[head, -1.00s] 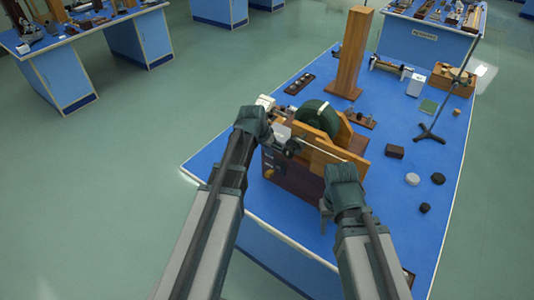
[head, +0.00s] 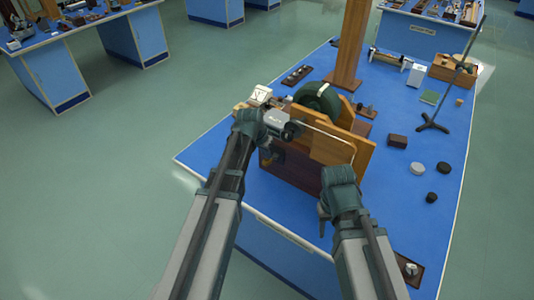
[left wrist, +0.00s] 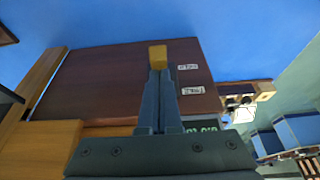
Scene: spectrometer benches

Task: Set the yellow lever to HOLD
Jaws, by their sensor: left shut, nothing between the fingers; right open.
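The yellow lever (left wrist: 157,56) shows in the left wrist view as a small yellow block at the tips of my left gripper (left wrist: 158,76). The gripper is shut with nothing between its fingers, and its tips are touching or very close to the lever. The lever is on the dark reddish-brown box (left wrist: 110,75), beside two small white labels, one upper (left wrist: 187,67) and one lower (left wrist: 192,90), too small to read surely. The lever lies nearer the upper label. In the head view my left arm partly hides the box. My right gripper (head: 323,213) is open and empty, right of the box.
A green-black wheel (head: 318,98) and wooden boards (head: 335,145) stand on the box. A tall wooden post (head: 350,45) rises behind. Small dark and grey pucks (head: 444,167) lie on the blue bench (head: 400,205) at the right, with bare surface around them.

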